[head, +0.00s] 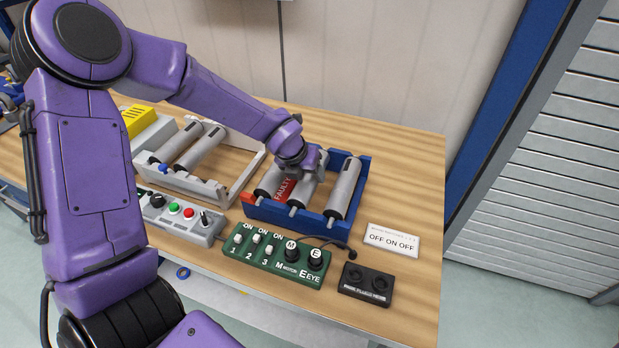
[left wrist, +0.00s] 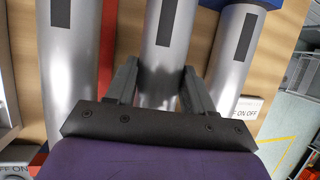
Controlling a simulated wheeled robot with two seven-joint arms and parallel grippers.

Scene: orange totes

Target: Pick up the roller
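Several grey metal rollers lie in two trays. The blue tray (head: 285,222) holds three: a left one (head: 268,181), a middle one (head: 303,190) and a right one (head: 344,187). My left gripper (head: 305,165) is low over the middle roller, hiding its upper part. In the left wrist view, the open fingers (left wrist: 160,88) stand either side of the middle roller (left wrist: 165,50); firm contact cannot be told. The left roller (left wrist: 72,70) and right roller (left wrist: 234,50) lie outside the fingers. My right gripper is not in view.
A white tray (head: 205,188) with two rollers stands left. A red FAULTY label (head: 283,188) shows in the blue tray. A green switch panel (head: 275,257), grey button box (head: 178,216), black box (head: 366,284) and white sign (head: 391,240) line the front. The table's right back is clear.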

